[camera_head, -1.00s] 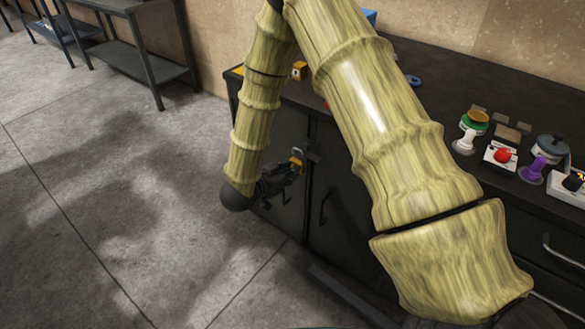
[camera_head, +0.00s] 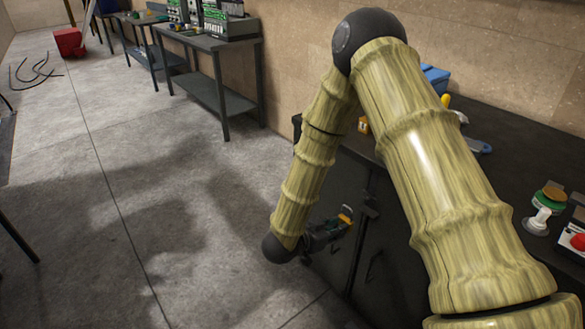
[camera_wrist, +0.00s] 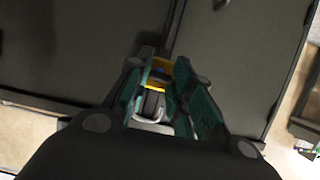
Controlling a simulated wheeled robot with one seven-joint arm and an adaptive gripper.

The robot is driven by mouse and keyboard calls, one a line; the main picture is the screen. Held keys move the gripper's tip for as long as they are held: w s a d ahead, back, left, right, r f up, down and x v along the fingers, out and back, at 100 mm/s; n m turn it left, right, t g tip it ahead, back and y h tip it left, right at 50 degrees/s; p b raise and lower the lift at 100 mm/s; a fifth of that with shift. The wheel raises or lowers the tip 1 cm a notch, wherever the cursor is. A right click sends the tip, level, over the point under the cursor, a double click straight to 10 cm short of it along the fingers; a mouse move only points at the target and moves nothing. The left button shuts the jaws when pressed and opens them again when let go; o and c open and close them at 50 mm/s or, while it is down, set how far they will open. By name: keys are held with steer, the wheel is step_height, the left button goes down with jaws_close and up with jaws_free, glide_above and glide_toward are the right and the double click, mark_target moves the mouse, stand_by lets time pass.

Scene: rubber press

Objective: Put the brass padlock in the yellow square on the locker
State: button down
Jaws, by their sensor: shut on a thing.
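My gripper (camera_head: 335,228) is low in front of the dark cabinet in the head view. It is shut on the brass padlock (camera_head: 346,215), which shows as a small orange-yellow spot at the fingers. In the wrist view the padlock (camera_wrist: 158,86) sits between the teal finger pads, its pale metal shackle toward the camera. The dark cabinet doors (camera_head: 345,195), perhaps the locker, are behind the gripper, with a gap to the fingers that I cannot judge. I cannot make out the yellow square now; my arm covers part of the cabinet top.
A grey table (camera_head: 208,43) with equipment stands along the wall.

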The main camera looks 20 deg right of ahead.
steer(key=s+a+n+t+y+p, duration=0.2)
steer(key=a+n+t+y, duration=0.2)
steer(key=a+n+y, duration=0.2)
steer(key=s+a+f+n+t+y+p, duration=0.1)
steer(key=s+a+n+t+y+p, duration=0.1)
steer(key=a+n+y, duration=0.4)
steer(key=shift+s+a+f+n+t, duration=0.3)
steer(key=shift+s+a+n+t, duration=0.4)
steer(key=shift+t, duration=0.5)
steer(key=shift+w+a, duration=0.15)
